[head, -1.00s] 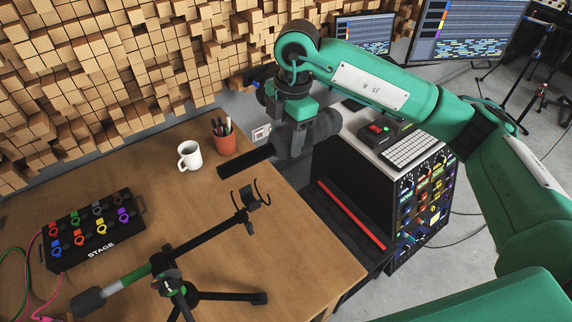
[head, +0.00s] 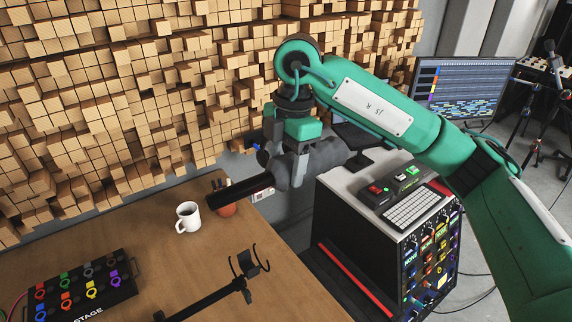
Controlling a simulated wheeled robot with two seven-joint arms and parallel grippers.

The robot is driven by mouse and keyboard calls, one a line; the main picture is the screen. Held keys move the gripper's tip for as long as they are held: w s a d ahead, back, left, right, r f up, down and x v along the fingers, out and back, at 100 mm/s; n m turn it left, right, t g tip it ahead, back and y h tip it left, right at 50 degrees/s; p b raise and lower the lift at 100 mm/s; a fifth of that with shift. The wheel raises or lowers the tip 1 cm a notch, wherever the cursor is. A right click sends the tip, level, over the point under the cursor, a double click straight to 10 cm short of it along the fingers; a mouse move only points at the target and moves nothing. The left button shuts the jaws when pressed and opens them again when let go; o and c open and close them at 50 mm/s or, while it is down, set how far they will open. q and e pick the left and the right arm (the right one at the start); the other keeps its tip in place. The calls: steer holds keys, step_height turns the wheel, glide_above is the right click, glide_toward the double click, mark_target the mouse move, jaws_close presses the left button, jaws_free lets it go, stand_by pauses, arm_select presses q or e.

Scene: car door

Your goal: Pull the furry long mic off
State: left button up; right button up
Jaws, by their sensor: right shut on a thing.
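The furry long mic (head: 297,163) has a grey fuzzy body with a black tube (head: 240,190) pointing left. My right gripper (head: 299,172) is shut on the mic and holds it up in the air, past the table's right edge. The stand's black holder (head: 249,262) is empty, with its curved prongs open, below and apart from the mic. The stand's boom runs to the lower left out of the frame. The fingertips are partly lost against the mic. My left gripper does not show.
A white mug (head: 187,217) stands on the wooden table (head: 150,240), with an orange pen cup (head: 227,209) partly behind the black tube. A stage box (head: 80,285) lies at left. A rack (head: 375,235) with a keyboard on top stands at right. A block wall rises behind.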

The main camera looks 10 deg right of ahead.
mark_target(284, 158)
steer(key=shift+r+p, duration=1.25)
steer(key=shift+r, duration=1.25)
